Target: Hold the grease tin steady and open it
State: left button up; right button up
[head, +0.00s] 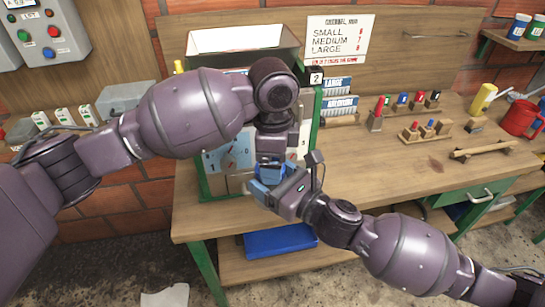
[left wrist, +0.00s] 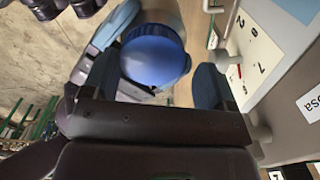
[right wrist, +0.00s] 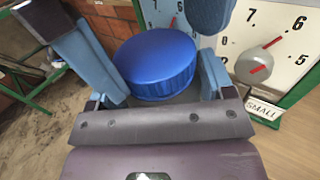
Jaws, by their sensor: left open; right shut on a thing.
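The grease tin (head: 269,174) is blue and mostly hidden between my grippers in the head view. Its round ribbed lid shows in the right wrist view (right wrist: 157,62) and the left wrist view (left wrist: 155,58). My right gripper (right wrist: 155,75) is shut on the tin, with light blue fingers on either side. My left gripper (left wrist: 157,78) is open at the lid, its dark fingers on both sides with a visible gap on the right. The tin is held in front of the dial cabinet, above the bench front. The tin's lower body is hidden.
A cabinet with numbered dials (right wrist: 288,32) stands close behind the tin. The wooden bench (head: 400,170) carries small coloured-handled tools and a red mug (head: 519,119) at the right. A blue tray (head: 280,240) sits on the shelf below. The bench's middle front is mostly clear.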

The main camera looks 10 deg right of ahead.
pick_arm(q)
jog(key=shift+s+d, duration=0.2)
jog(key=shift+s, duration=0.05)
